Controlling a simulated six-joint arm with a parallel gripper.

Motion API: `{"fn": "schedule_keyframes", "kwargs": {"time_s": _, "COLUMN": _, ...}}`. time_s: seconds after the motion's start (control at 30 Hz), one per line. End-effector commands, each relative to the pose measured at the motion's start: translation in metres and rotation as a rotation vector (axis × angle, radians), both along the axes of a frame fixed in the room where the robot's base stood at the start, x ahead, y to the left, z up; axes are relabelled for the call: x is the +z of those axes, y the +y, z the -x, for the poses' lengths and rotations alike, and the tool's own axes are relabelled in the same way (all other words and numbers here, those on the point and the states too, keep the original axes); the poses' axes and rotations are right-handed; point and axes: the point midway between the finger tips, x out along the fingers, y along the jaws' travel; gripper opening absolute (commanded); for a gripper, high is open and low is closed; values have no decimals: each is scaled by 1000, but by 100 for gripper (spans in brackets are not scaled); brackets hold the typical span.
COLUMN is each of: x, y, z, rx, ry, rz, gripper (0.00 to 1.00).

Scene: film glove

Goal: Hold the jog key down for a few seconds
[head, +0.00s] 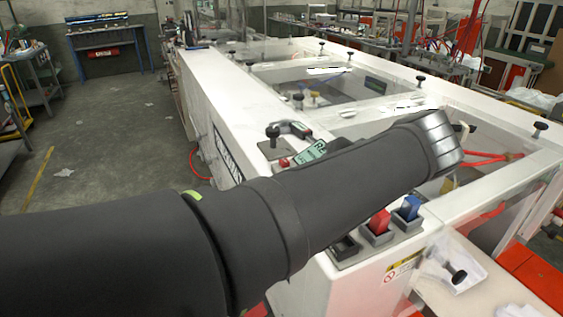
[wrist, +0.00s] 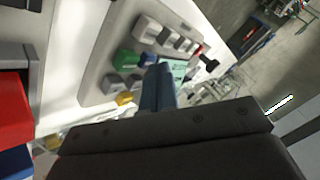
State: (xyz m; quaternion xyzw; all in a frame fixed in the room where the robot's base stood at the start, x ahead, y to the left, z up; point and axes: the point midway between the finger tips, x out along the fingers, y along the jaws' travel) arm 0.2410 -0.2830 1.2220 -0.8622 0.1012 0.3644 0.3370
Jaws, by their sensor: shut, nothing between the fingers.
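A control panel (wrist: 98,75) shows in the wrist view with several small keys. A green key (wrist: 126,59), grey keys (wrist: 123,83) and a yellow key (wrist: 125,98) are on its near part. No label is readable, so I cannot tell which is the jog key. My gripper (wrist: 160,72) is shut and empty, with its blue-grey fingers over the panel beside the green key. I cannot tell whether the tips touch a key. In the head view my arm hides the gripper and most of the panel.
A lit display (head: 310,152) and a red button (head: 284,163) show just beyond my arm. A red rocker (head: 380,221) and a blue rocker (head: 410,207) stand on the near side. A white machine frame (head: 215,95) with black knobs extends backward; open floor is left.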

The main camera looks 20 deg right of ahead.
Motion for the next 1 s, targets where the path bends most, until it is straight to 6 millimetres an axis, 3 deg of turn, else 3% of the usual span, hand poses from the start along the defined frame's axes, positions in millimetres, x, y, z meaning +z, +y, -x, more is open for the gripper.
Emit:
{"fn": "schedule_keyframes", "kwargs": {"time_s": 0.77, "x": 0, "y": 0, "z": 0, "rx": 0, "ry": 0, "rz": 0, "gripper": 0}}
{"fn": "schedule_keyframes", "kwargs": {"time_s": 1.0, "x": 8, "y": 0, "z": 0, "rx": 0, "ry": 0, "rz": 2, "gripper": 0}}
